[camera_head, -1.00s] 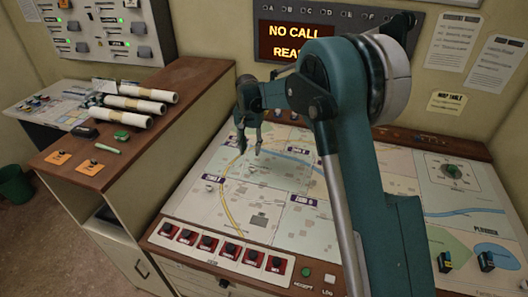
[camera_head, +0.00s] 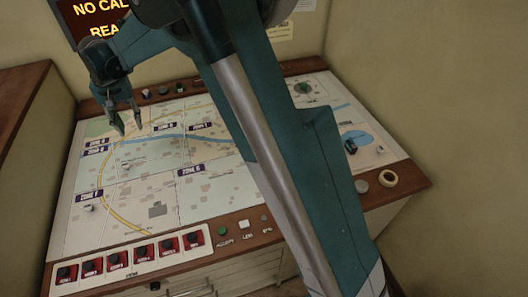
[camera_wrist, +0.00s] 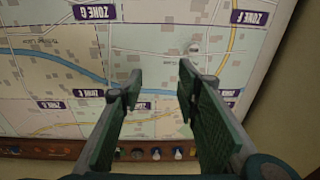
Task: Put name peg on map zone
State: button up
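The map table (camera_head: 140,190) is printed with zones, purple labels, a blue river and a yellow road. My gripper (camera_head: 129,127) hangs over its far left part, fingers pointing down. In the wrist view my gripper (camera_wrist: 160,72) is open, with only map between its fingers. A zone F label (camera_head: 90,195) and a zone G label (camera_head: 190,170) are readable. A small pale piece (camera_head: 90,207) stands by the zone F label. Dark knobs on red squares (camera_head: 117,259) line the front left edge; I cannot tell whether these are the name pegs.
A green accept button (camera_head: 223,231) and pale buttons are on the front rim. A tape-like ring (camera_head: 389,178) lies at the right corner. A dark blue piece (camera_head: 350,147) stands on the right map area. Small knobs (camera_wrist: 155,154) line the back rim. My arm hides the map's middle.

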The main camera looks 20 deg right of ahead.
jog(key=s+d+r+t, duration=0.1)
jog(key=s+d+r, duration=0.4)
jog(key=d, duration=0.4)
jog(key=s+d+r+t, duration=0.1)
jog(key=s+d+r, duration=0.4)
jog(key=d, duration=0.4)
jog(key=s+d+r+t, duration=0.1)
jog(key=s+d+r, duration=0.35)
jog(key=d, duration=0.35)
jog(key=s+d+f+t, duration=0.1)
jog(key=s+d+f, duration=0.1)
jog(key=s+d, duration=0.7)
jog(key=s+d+f+t, duration=0.2)
jog(key=s+d, duration=0.8)
jog(key=s, duration=0.5)
jog(key=shift+s+f, duration=0.4)
jog(key=shift+f, duration=0.05)
jog(key=shift+d+f, duration=0.1)
jog(key=shift+f, duration=0.05)
notch_tip(320, 180, down, 4)
jog(key=b, duration=0.4)
jog(key=shift+f+b, duration=0.25)
jog(key=shift+b, duration=0.15)
